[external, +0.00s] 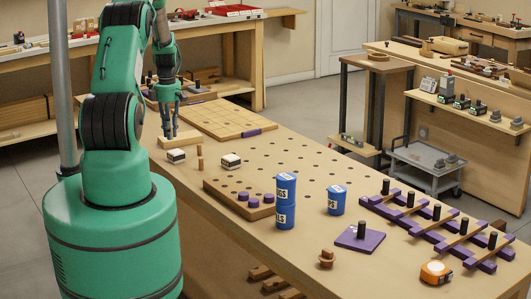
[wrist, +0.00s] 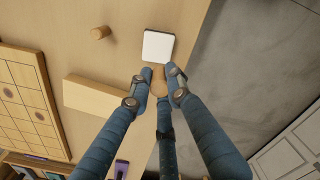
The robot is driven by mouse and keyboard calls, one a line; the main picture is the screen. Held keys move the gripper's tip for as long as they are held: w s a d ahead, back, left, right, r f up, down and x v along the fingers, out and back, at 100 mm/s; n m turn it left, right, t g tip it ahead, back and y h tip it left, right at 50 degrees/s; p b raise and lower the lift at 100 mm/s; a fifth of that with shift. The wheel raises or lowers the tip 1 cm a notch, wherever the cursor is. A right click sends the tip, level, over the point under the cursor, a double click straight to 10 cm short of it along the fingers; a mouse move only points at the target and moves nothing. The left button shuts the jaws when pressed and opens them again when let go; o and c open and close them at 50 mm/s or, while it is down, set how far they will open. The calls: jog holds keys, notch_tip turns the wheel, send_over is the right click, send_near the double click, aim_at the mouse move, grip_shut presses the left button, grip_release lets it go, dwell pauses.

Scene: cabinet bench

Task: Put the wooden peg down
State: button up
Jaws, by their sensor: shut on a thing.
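A wooden peg (wrist: 157,88) is held between the fingertips of my gripper (wrist: 157,84) in the wrist view; the fingers cover part of it. Another small wooden peg (wrist: 100,32) is on the bench, apart from the gripper.
A plain wooden block (wrist: 94,100) and a grid board (wrist: 25,95) lie beside the gripper. A second white-topped block (external: 231,161), a board with purple pieces (external: 220,193), blue cans (external: 286,205) and a purple rack (external: 430,230) stand farther along. The bench edge is close by.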

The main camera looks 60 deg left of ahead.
send_over(178, 137)
jog(key=shift+d+f, duration=0.1)
jog(key=shift+f, duration=0.65)
dwell(0.5)
jog(key=shift+f, duration=0.1)
jog(key=shift+f, duration=1.65)
jog(key=shift+f, duration=0.15)
jog(key=o, duration=0.8)
notch_tip(178, 137, up, 12)
jog(key=shift+r, duration=0.1)
